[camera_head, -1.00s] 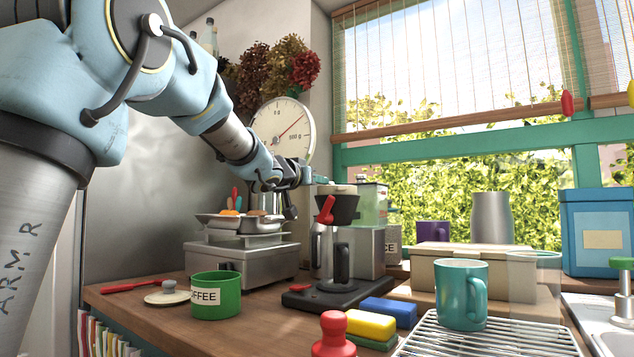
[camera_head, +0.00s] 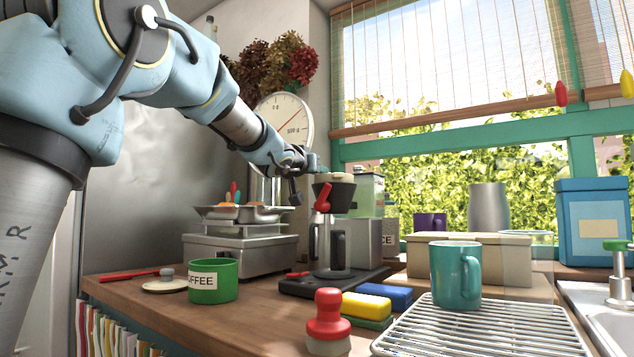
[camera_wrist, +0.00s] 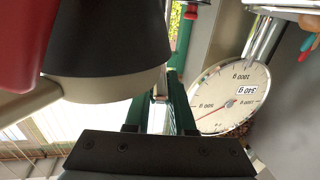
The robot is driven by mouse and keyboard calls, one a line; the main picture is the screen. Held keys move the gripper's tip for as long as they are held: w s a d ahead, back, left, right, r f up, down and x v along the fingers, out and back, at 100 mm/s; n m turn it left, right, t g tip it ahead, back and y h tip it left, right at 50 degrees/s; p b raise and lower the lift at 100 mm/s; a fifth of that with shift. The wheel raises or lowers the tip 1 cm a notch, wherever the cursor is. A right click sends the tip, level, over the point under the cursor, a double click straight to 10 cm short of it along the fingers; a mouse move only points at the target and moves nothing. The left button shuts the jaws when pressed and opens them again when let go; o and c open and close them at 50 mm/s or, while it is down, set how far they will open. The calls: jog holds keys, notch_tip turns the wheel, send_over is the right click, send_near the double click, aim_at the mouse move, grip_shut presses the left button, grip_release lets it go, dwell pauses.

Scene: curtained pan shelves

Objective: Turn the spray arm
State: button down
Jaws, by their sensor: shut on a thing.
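The coffee maker (camera_head: 368,240) stands on the wooden counter, with a black filter cone (camera_head: 333,192) that has a red handle, above a carafe (camera_head: 338,250). My gripper (camera_head: 312,165) reaches in from the left to the machine's top, beside the cone. In the wrist view, my gripper's dark green fingers (camera_wrist: 163,103) are shut on a narrow silvery piece, seemingly the spray arm (camera_wrist: 160,117). The black cone (camera_wrist: 105,40) is close beside them. In the head view the fingertips are small and the grip is hard to make out.
A scale with a round dial (camera_head: 283,125) stands behind my arm, with a pan of items on it. A green coffee tin (camera_head: 215,284), a red stamp-like object (camera_head: 327,320), sponges (camera_head: 370,303) and a teal mug (camera_head: 455,278) on a wire rack (camera_head: 480,330) occupy the front.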

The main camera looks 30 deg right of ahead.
dwell(0.4)
jog(key=c, duration=0.8)
grip_release()
jog(key=shift+s, duration=0.1)
jog(key=shift+o, duration=0.2)
jog(key=shift+s, duration=0.1)
jog(key=v, duration=1)
jog(key=shift+s+a+b, duration=0.2)
jog(key=shift+s+b, duration=0.05)
jog(key=shift+b, duration=0.15)
